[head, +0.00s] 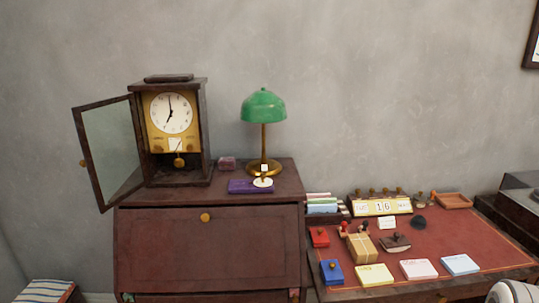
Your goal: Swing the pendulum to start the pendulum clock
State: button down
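The pendulum clock (205,120) stands on the left of a dark red-brown cabinet. Its glass door (108,148) is swung open to the left. The white dial (171,113) shows about seven o'clock. Below the dial a small white paper (176,145) sits on the gold panel. The round brass pendulum bob (179,161) hangs under it in the open case, near the middle. From this single frame I cannot tell whether it moves. My gripper is not in view.
The cabinet top (222,198) also holds a green lamp (264,106), a purple box (242,187) and a small dark block (227,163). The lower red desk (445,240) on the right carries a calendar (381,207), notepads and stamps.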

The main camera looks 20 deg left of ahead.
aim_at(180, 163)
jog(key=u, duration=0.4)
jog(key=i, duration=1)
jog(key=u, duration=0.7)
